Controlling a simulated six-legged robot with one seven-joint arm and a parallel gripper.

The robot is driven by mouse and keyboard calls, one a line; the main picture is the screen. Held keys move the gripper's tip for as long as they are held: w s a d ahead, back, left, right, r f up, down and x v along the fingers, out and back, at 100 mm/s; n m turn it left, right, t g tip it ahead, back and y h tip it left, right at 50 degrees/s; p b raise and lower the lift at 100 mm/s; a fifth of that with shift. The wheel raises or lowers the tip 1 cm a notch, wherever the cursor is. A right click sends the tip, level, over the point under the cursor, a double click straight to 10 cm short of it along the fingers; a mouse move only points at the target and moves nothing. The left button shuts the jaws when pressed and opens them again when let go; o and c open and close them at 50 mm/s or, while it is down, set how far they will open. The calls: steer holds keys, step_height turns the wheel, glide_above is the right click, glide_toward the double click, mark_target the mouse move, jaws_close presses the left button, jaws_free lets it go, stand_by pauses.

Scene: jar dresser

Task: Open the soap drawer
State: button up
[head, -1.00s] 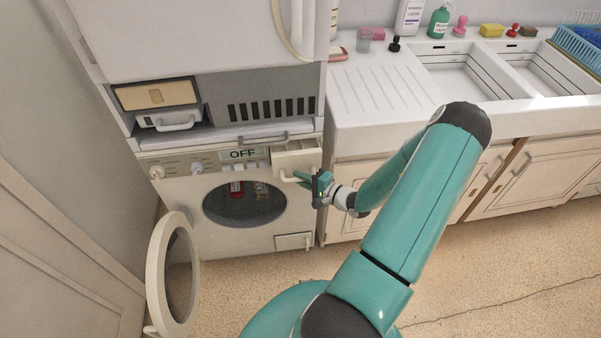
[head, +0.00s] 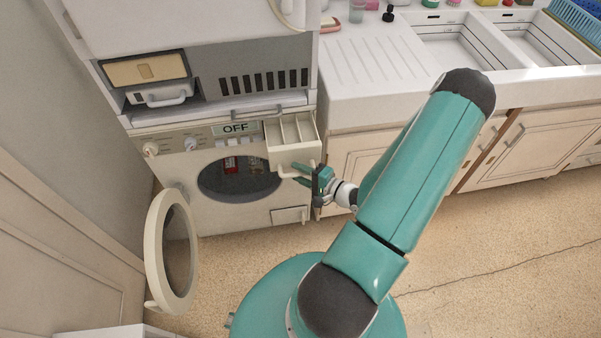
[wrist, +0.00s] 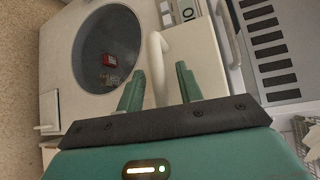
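The soap drawer (head: 291,150) is at the top right of the washing machine's front. It is pulled out, and its divided compartments show from above. My gripper (head: 301,174) is at the drawer's front, by its pale handle. In the wrist view the handle (wrist: 157,62) runs between the two green fingers of my gripper (wrist: 160,82). The fingers stand apart, with gaps beside the handle. Whether a finger touches the handle I cannot tell.
The machine's round door (head: 171,250) stands open at the left. A panel reading OFF (head: 235,128) is left of the drawer. A sink counter (head: 367,80) with cupboards is at the right. The floor (head: 500,240) in front of the cupboards is clear.

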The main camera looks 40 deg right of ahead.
steer(key=shift+s, duration=0.1)
steer(key=v, duration=1.3)
steer(key=shift+s, duration=0.3)
steer(key=shift+d+r, duration=0.1)
steer(key=shift+r, duration=0.05)
steer(key=w+a+r+n+g+y, duration=0.35)
steer(key=a+r+n+g, duration=0.25)
steer(key=a+r, duration=0.2)
steer(key=w+a+r+n+g+y, duration=0.2)
steer(key=w+a+r+n+g, duration=0.3)
steer(key=a+r+g, duration=0.2)
steer(key=s+a+r+n+t+h, duration=0.1)
steer(key=a+r+n+h, duration=0.2)
steer(key=a+r, duration=0.3)
steer(key=a+r+n+t+h, duration=0.1)
steer(key=a+r+n+h, duration=0.2)
steer(key=r, duration=0.9)
steer(key=a+h, duration=0.2)
steer(key=a, duration=0.1)
steer(key=shift+s+a+r+t, duration=0.25)
steer(key=shift+s+a+t, duration=0.05)
steer(key=shift+s+a, duration=0.1)
steer(key=shift+d+h, duration=0.2)
steer(key=shift+h, duration=0.05)
